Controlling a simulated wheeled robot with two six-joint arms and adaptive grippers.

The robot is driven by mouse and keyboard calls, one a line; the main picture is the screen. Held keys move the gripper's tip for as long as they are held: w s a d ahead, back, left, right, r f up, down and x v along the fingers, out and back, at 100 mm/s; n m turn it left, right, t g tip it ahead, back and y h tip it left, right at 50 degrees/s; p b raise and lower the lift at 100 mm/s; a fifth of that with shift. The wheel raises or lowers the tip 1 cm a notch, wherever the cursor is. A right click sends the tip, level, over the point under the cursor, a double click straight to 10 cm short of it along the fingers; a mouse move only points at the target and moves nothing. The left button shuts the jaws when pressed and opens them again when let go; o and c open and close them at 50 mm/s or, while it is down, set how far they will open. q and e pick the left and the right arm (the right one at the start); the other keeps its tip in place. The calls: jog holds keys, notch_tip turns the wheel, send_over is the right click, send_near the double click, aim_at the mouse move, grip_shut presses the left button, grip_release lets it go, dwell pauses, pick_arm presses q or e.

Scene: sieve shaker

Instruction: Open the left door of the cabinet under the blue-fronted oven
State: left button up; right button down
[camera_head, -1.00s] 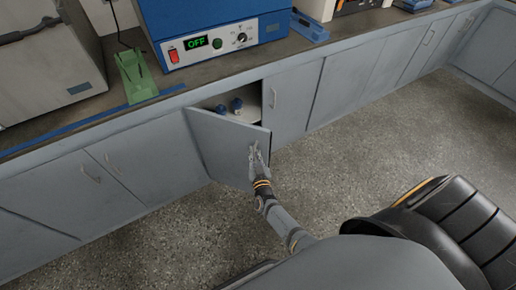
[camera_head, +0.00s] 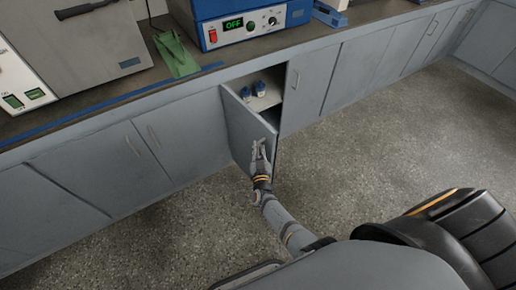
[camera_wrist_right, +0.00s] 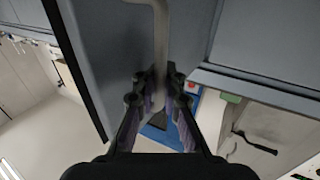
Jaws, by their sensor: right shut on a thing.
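The blue-fronted oven (camera_head: 252,24) stands on the counter with its display reading OFF. The left door (camera_head: 243,130) of the cabinet under it stands well open, swung out toward me. Inside, several blue-topped items (camera_head: 252,90) sit on a pale shelf. My right gripper (camera_head: 260,150) is at the free edge side of the door. In the right wrist view its fingers (camera_wrist_right: 160,90) are shut on the bar handle (camera_wrist_right: 160,35), with the door panel (camera_wrist_right: 105,45) behind. My left gripper is not in view.
The right cabinet door (camera_head: 305,88) is closed. A green item (camera_head: 176,55) and a grey machine (camera_head: 80,45) stand on the counter to the left. The speckled floor (camera_head: 330,170) in front of the cabinets is clear.

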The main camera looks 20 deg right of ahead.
jog(key=shift+s+f, duration=0.2)
jog(key=shift+f, duration=0.1)
jog(key=c, duration=1.8)
grip_release()
jog(key=shift+c, duration=0.2)
jog(key=o, duration=0.4)
jog(key=shift+r, duration=0.2)
jog(key=v, duration=0.7)
jog(key=shift+s+a, duration=0.15)
jog(key=shift+s, duration=0.05)
